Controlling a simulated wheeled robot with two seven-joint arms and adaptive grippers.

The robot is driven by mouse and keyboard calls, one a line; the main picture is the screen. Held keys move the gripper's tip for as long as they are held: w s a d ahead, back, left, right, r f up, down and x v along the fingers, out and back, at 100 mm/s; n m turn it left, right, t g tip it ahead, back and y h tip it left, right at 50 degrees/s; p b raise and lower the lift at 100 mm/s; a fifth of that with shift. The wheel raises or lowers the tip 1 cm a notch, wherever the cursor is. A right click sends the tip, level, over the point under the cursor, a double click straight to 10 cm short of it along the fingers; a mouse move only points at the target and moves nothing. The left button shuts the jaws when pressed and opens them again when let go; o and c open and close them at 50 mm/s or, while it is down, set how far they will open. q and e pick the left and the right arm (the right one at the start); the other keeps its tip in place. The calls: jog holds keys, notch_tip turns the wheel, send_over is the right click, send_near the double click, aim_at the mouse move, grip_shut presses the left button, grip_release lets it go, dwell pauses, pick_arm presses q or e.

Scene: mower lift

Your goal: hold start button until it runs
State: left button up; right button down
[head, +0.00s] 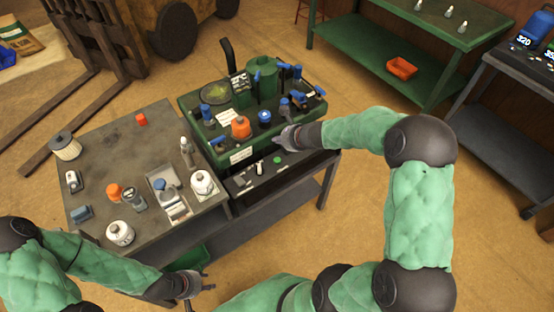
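The green machine (187,111) stands on a dark bench, with blue-capped fittings, an orange cap (240,127) and a round dial-like top on it. A black front panel (243,181) below it carries a small green button (277,160) and a light switch-like part (259,168). I cannot read which one is the start button. My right gripper (284,137) is at the machine's front right edge, above the green button and seemingly apart from it; its finger opening is too small to tell. My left gripper (201,288) hangs low in front of the bench, away from the machine, fingers apart and empty.
A grey table (107,137) at left holds bottles, a filter (65,146), jars and a tray. A forklift (110,40) stands behind. A green bench (360,50) with an orange bin (402,68) is at back right. A dark cart (500,130) stands far right. Floor between is clear.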

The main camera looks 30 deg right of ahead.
jog(key=b, duration=0.6)
send_over(279, 161)
notch_tip(279, 161, down, 8)
jog(key=shift+w+r, duration=0.1)
jog(key=shift+r, duration=0.15)
jog(key=shift+f+b, duration=0.55)
jog(key=shift+b, duration=0.15)
dwell(0.4)
jog(key=shift+f+b, duration=0.4)
jog(key=shift+b, duration=0.1)
jog(key=shift+f+b, duration=0.45)
jog(key=shift+b, duration=0.05)
dwell(0.6)
jog(key=shift+r, duration=0.1)
dwell(0.6)
jog(key=shift+r+p, duration=0.75)
jog(key=shift+r, duration=0.05)
jog(key=shift+r, duration=0.1)
